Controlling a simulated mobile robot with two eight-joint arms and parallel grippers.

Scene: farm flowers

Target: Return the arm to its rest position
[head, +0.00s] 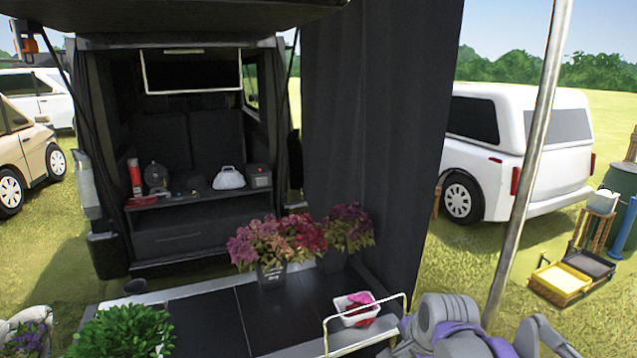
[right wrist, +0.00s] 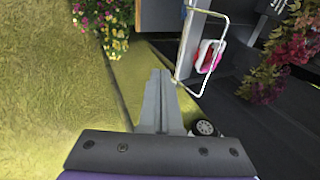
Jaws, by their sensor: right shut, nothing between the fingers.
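My right arm (head: 450,325) shows at the bottom right of the head view, in front of the dark table. Its gripper is out of that view. In the right wrist view my right gripper (right wrist: 158,75) is shut and empty, its two grey fingers together. It is apart from the table and its metal rail. My left gripper is not in view.
A dark table (head: 205,322) holds potted pink and red flowers (head: 272,245). A white tub (head: 352,319) with pink contents stands beside a white metal rail (head: 325,340). A green bush (head: 122,330) is at front left. A metal pole (head: 525,165) rises at right.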

